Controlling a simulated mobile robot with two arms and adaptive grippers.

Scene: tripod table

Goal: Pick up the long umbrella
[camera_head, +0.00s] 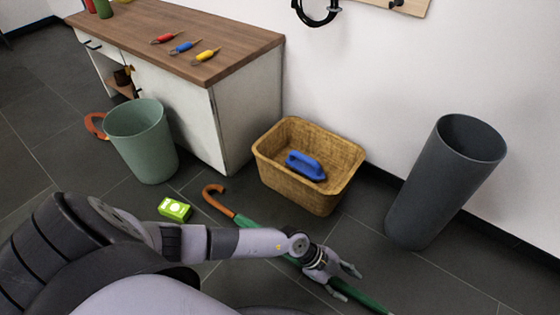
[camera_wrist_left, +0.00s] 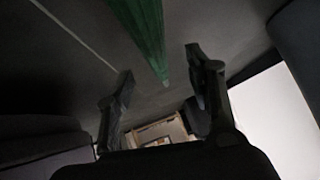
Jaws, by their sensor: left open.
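The long umbrella (camera_head: 368,298) lies on the dark tiled floor, with a green canopy and a curved orange-brown handle (camera_head: 212,194) toward the left. My left arm and wrist hide part of its middle. My left gripper (camera_head: 350,283) is open and empty over the green part, with one finger to each side of it in the head view. In the left wrist view, the green canopy (camera_wrist_left: 143,32) runs down to a point between the open fingertips (camera_wrist_left: 160,66). I cannot tell how much height separates them. My right gripper is not in view.
A wicker basket (camera_head: 285,195) holds a blue object (camera_head: 305,165). A tall dark grey bin (camera_head: 430,190) stands by the wall. A pale green bin (camera_head: 145,145) stands by the wooden-topped cabinet (camera_head: 245,110), with an orange curved piece (camera_head: 94,125) behind it. A small green box (camera_head: 174,208) lies on the floor.

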